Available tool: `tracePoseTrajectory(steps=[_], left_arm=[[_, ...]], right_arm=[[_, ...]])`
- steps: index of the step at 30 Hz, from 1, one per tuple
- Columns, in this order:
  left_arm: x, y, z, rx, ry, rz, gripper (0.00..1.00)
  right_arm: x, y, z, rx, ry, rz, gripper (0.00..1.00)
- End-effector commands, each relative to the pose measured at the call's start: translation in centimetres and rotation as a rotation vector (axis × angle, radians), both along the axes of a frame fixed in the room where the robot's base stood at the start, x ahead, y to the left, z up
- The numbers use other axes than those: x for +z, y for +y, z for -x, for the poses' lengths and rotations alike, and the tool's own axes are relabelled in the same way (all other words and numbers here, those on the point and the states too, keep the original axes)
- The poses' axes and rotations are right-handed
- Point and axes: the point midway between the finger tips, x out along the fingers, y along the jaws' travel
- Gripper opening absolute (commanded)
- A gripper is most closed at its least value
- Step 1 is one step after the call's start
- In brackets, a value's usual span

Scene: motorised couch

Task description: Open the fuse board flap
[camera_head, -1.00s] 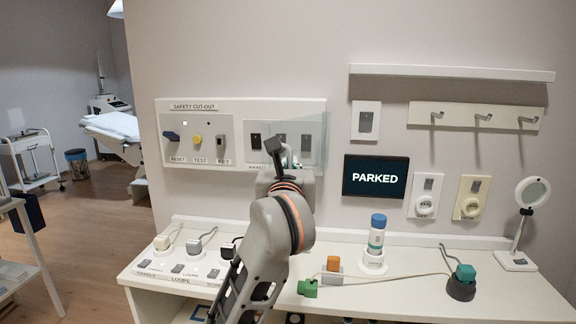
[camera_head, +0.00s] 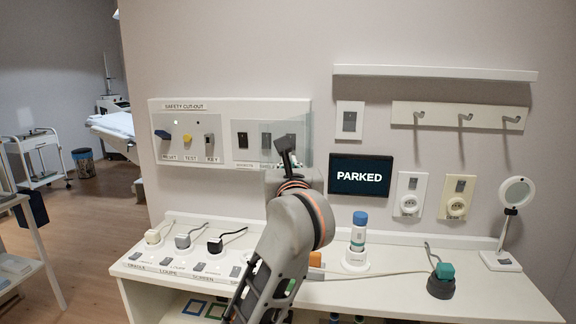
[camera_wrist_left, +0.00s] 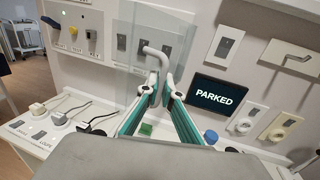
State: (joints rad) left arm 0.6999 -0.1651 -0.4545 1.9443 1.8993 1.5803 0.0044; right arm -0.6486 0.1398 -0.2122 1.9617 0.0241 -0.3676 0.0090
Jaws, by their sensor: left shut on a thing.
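The safety cut-out panel (camera_head: 231,106) is on the wall at centre left in the head view. Its clear fuse board flap (camera_head: 299,125) is at the panel's right end, and it also shows in the wrist view (camera_wrist_left: 140,25), where it appears to stand out at an angle from the panel. A grey bent handle (camera_wrist_left: 157,50) is on the flap. My left gripper (camera_head: 287,150) is shut on this handle; its fingertips (camera_wrist_left: 154,88) meet around the handle's lower end. Several dark switches (camera_head: 242,140) show beside and through the flap. My right gripper is not in view.
A "PARKED" screen (camera_head: 360,176) is on the wall just right of my gripper. Below is a white counter (camera_head: 400,290) with plugs, a blue-capped bottle (camera_head: 358,232) and a magnifier lamp (camera_head: 514,205). Hooks (camera_head: 465,118) are at right.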

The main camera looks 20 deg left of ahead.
Motion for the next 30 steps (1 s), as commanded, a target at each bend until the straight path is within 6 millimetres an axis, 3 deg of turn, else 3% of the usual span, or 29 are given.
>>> tracePoseTrajectory(steps=[11,12,22,26,30], left_arm=[[0.1,0.0,0.0,0.002,-0.001,-0.003,0.0],[0.1,0.0,0.0,0.002,-0.001,-0.003,0.12],[0.1,0.0,0.0,0.002,-0.001,-0.001,0.12],[1.2,0.0,0.0,0.002,-0.003,0.001,0.12],[3.6,0.0,0.0,0.001,-0.005,0.0,0.12]], right_arm=[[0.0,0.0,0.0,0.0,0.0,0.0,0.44],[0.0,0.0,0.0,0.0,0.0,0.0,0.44],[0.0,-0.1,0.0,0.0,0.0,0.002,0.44],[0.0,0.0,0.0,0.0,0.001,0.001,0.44],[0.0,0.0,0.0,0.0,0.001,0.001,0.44]])
